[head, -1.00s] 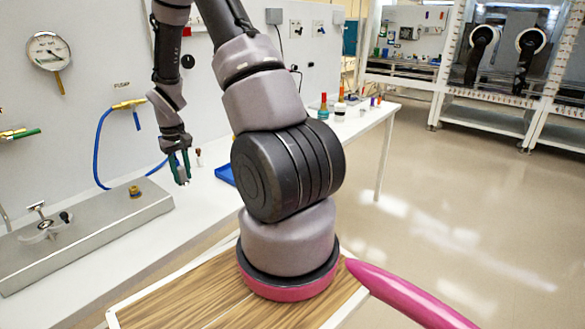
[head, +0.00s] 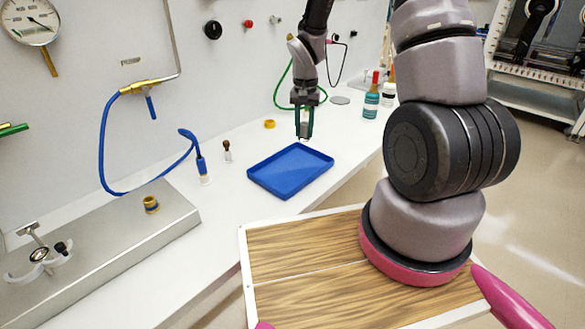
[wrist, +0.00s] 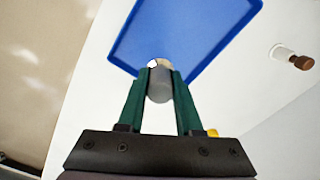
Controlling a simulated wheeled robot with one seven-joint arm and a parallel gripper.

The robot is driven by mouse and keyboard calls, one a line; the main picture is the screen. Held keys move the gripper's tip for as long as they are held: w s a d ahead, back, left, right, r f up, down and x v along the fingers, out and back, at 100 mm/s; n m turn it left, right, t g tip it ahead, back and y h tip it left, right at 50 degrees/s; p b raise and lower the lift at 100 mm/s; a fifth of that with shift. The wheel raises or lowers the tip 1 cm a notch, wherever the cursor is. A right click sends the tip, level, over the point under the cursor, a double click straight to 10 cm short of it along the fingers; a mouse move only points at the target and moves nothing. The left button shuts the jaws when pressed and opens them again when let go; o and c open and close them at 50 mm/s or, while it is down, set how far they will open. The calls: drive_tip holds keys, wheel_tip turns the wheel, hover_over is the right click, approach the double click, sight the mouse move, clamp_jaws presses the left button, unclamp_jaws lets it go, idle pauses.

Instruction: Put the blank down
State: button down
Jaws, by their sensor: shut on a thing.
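My gripper (head: 304,124) hangs fingers-down over the far part of the blue tray (head: 285,172) in the head view. In the wrist view my gripper (wrist: 160,88) is shut on the blank (wrist: 159,84), a small grey cylinder with a paler end, held between the green fingertips. The blue tray (wrist: 186,30) shows beyond the fingertips and looks empty. In the head view the blank is mostly hidden by the fingers, and its height above the tray is hard to tell.
The tray lies on the white bench. Left of it stand a small brown-topped piece (head: 227,151) and a blue hose end (head: 202,170). A yellow ring (head: 269,124) lies behind it. Bottles (head: 371,102) stand at the right. A metal fixture plate (head: 110,238) is at the front left.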

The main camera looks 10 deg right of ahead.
drive_tip(key=s+a+r+m, duration=0.1)
drive_tip(key=s+a+m, duration=0.1)
drive_tip(key=a+m, duration=0.2)
hover_over(292, 170)
wheel_tip(292, 170, down, 5)
drive_tip(key=shift+s+r, duration=0.1)
drive_tip(key=shift+f, duration=2.45)
drive_tip(key=shift+f, duration=0.1)
drive_tip(key=c, duration=0.6)
unclamp_jaws()
